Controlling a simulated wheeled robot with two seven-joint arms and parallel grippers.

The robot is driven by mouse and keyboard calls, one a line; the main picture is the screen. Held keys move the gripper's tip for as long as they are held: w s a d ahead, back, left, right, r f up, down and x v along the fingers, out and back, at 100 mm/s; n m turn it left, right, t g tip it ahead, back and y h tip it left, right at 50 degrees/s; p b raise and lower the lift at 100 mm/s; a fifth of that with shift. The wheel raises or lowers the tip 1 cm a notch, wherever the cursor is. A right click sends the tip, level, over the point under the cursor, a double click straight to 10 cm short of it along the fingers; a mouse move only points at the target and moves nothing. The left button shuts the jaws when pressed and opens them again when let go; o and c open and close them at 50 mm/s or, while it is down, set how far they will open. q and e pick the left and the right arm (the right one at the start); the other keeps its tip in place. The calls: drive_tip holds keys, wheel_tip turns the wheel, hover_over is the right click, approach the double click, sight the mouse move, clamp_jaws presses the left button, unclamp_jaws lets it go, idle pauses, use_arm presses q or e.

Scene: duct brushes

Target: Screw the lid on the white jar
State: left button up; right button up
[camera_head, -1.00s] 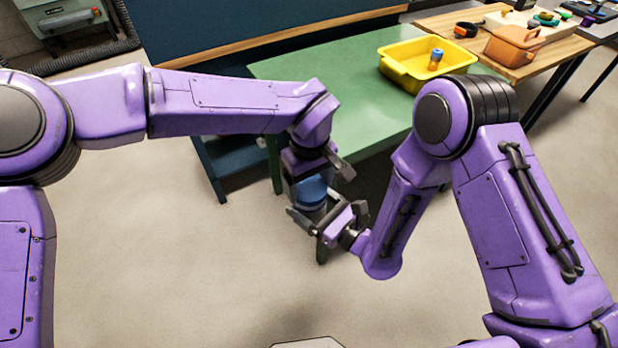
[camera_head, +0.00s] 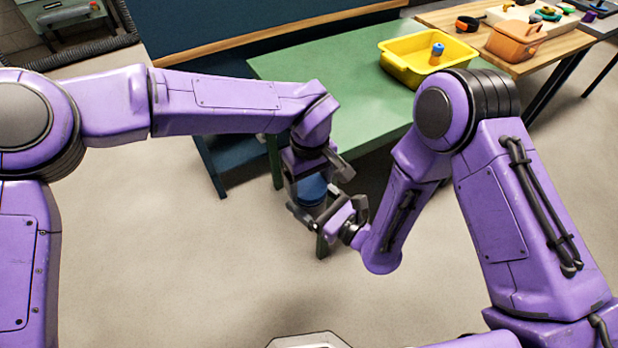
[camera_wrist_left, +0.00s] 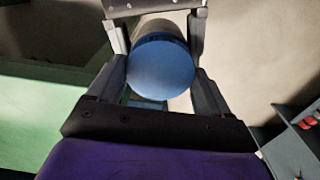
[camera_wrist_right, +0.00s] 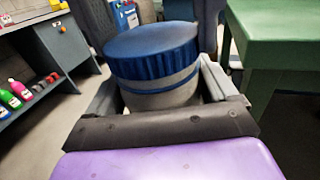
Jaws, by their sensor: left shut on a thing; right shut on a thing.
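The blue ridged lid (camera_wrist_right: 150,52) sits level on top of the white jar (camera_wrist_right: 160,98) in the right wrist view, with no clear gap; how tight it is I cannot tell. A thin blue band circles the jar below it. My right gripper (camera_head: 322,220) is shut around the jar's body from the side. My left gripper (camera_head: 316,185) comes down from above and is shut on the lid, with a finger on each side. The lid's round top (camera_wrist_left: 160,66) fills the space between the fingers in the left wrist view. The head view shows little of the jar.
The green table (camera_head: 330,75) stands behind the grippers and holds a yellow bin (camera_head: 400,70) with a small blue-topped item (camera_head: 437,49). A wooden table (camera_head: 560,48) with an orange container (camera_head: 515,42) is at the back right. The floor in front is clear.

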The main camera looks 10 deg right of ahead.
use_arm(q)
drive_tip(key=shift+f, duration=0.1)
use_arm(e)
drive_tip(key=c, duration=0.6)
use_arm(q)
drive_tip(key=m, duration=0.4)
use_arm(e)
clamp_jaws()
use_arm(q)
drive_tip(key=m, duration=0.5)
drive_tip(key=shift+m, duration=0.4)
drive_tip(key=o, duration=0.9)
drive_tip(key=shift+r, duration=2.2)
